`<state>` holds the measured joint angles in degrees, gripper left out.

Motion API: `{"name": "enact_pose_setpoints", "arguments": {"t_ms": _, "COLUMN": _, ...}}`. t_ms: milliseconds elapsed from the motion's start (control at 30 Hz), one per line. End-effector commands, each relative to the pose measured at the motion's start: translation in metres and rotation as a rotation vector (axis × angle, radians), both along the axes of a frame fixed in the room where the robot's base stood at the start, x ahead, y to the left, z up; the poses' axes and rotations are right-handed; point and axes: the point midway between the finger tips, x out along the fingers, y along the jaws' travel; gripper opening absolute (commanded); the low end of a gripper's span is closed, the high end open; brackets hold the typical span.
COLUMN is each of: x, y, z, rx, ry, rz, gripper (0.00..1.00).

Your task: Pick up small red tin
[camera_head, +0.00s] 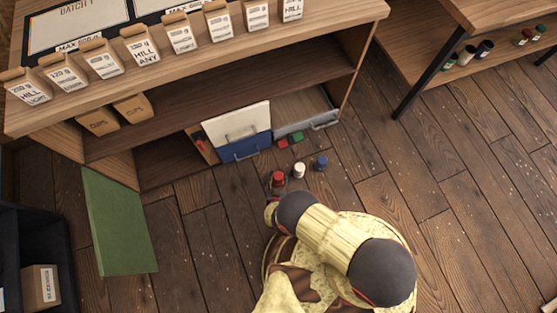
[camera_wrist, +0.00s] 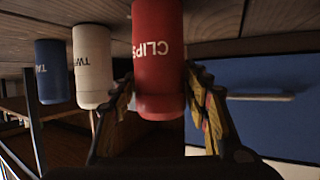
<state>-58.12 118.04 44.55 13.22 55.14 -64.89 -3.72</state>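The small red tin (camera_head: 278,178) stands on the wooden floor in front of the shelf unit, at the left of a short row of tins. In the wrist view the red tin (camera_wrist: 158,45) appears upside down, close up, with "CLIPS" on it. My gripper (camera_wrist: 160,75) has one finger on each side of this tin. The fingertips look very near its sides; I cannot tell whether they touch or press it. In the head view my gripper (camera_head: 271,212) is just below the tin, partly hidden by my arm.
A white tin (camera_head: 299,170) and a blue tin (camera_head: 321,162) stand to its right. A blue drawer front (camera_head: 244,147) is close by. A green panel (camera_head: 118,222) is at left. Floor at right is clear.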

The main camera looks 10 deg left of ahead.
Motion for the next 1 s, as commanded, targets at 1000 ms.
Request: {"name": "enact_pose_setpoints", "arguments": {"t_ms": 1000, "x": 0.0031, "y": 0.0019, "z": 0.0045, "rx": 0.001, "ry": -0.001, "rz": -0.001, "gripper": 0.08}}
